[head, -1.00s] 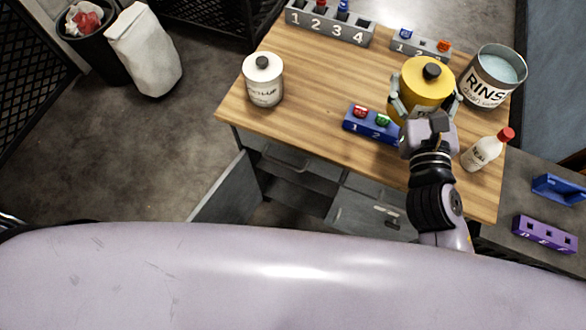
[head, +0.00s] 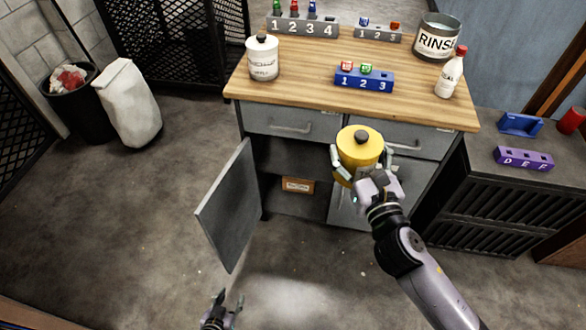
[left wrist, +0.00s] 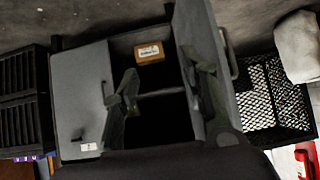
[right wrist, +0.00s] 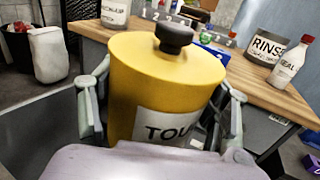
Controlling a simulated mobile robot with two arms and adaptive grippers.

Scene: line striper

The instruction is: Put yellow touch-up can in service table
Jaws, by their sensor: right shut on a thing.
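The yellow touch-up can (head: 359,148) has a black knob on top and is held upright in front of the service table (head: 300,95), below the level of its wooden top. My right gripper (head: 362,168) is shut on it; in the right wrist view the can (right wrist: 165,85) sits between the fingers with part of its label showing. The table's left door (head: 230,207) stands open, showing a dark cabinet with a shelf and a small orange labelled box (head: 298,186). My left gripper (head: 228,302) is low at the front, its fingers apart and empty; in the left wrist view it faces the open cabinet.
On the tabletop are a white can (head: 262,60), a blue numbered block (head: 363,80), grey numbered racks (head: 305,26), a RINSE tin (head: 436,38) and a white bottle (head: 450,76). A side bench (head: 485,140) stands right.

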